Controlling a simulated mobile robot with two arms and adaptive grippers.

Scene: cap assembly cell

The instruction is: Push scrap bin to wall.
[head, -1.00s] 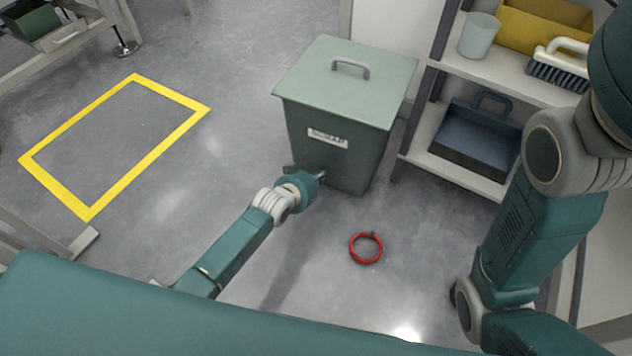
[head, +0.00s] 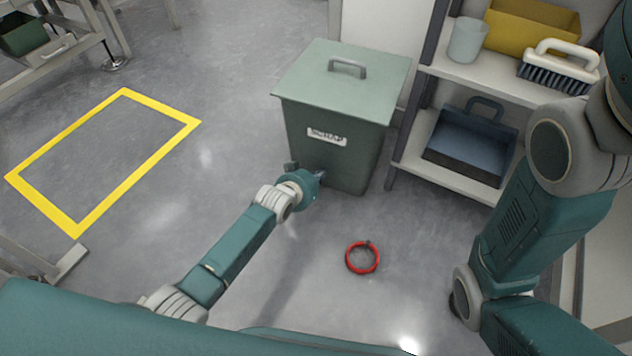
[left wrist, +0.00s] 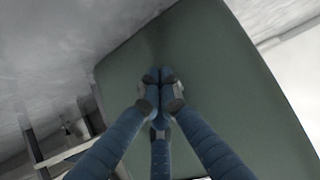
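The scrap bin (head: 338,160) is a green lidded box with a grey handle on top and a "SCRAP" label on its front. It stands upright on the floor, in front of a pale wall panel (head: 383,40). My left gripper (head: 318,177) is at the lower front of the bin. In the left wrist view its fingertips (left wrist: 160,76) are together, with nothing between them, and appear to press on the bin's green side (left wrist: 215,75). My right arm shows at the right of the head view, but its gripper is out of view.
A shelf unit (head: 418,168) stands close to the bin's right, holding a yellow box (head: 530,28), a brush (head: 560,66), a cup (head: 468,40) and a dustpan (head: 470,145). A red ring (head: 362,257) lies on the floor. A yellow floor outline (head: 160,108) at left is empty.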

